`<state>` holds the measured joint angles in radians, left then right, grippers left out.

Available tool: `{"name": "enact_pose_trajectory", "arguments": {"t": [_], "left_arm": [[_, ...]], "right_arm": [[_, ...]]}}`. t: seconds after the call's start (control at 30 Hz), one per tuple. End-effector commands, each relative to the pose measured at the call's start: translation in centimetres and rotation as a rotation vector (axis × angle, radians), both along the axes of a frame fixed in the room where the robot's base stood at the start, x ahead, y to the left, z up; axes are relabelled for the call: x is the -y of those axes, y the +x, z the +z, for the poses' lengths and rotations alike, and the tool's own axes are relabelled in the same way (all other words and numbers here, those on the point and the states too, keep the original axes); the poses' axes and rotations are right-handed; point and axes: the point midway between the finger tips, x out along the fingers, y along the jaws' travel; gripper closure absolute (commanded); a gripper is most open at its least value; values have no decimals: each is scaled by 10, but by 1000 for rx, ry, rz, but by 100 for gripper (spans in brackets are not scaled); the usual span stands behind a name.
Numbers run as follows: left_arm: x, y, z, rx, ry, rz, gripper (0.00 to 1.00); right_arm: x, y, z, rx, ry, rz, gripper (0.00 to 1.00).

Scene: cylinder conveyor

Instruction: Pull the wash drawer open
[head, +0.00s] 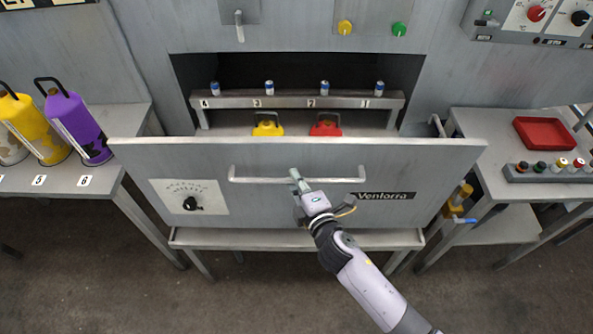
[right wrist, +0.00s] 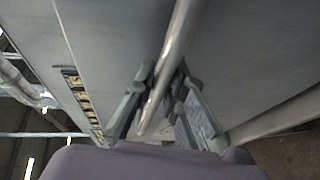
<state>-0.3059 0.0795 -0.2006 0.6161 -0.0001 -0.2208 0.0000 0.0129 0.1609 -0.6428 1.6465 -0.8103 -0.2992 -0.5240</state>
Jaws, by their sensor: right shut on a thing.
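The wash drawer (head: 265,154) is a wide grey panel marked "Ventorra", with a dial plate at its left. Its front stands out from the machine, and the dark opening and part of the inside show behind its top edge. A long horizontal bar handle (head: 258,180) runs across its front. My right gripper (head: 299,184) is shut on the bar near its middle. In the right wrist view the handle (right wrist: 172,62) passes between the fingers of my right gripper (right wrist: 160,85). My left gripper is not in view.
Behind the drawer front are a numbered rack (head: 295,101) with small vials, a yellow item (head: 267,128) and a red item (head: 326,128). Side tables flank the drawer, with yellow and purple canisters (head: 76,125) left and a red tray (head: 543,133) right. Floor in front is clear.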

Motion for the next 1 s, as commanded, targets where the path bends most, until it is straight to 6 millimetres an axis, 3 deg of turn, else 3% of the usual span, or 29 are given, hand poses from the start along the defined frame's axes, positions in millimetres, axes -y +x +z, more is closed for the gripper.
{"name": "enact_pose_trajectory", "arguments": {"t": [0.3,0.7,0.73,1.0], "left_arm": [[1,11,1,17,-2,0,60],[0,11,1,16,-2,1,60],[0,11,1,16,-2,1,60],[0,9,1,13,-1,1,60]], "right_arm": [[0,-15,1,0,3,-2,100],[0,-16,1,1,3,-2,100],[0,-16,1,1,3,-2,86],[0,-16,1,1,1,-1,68]]}}
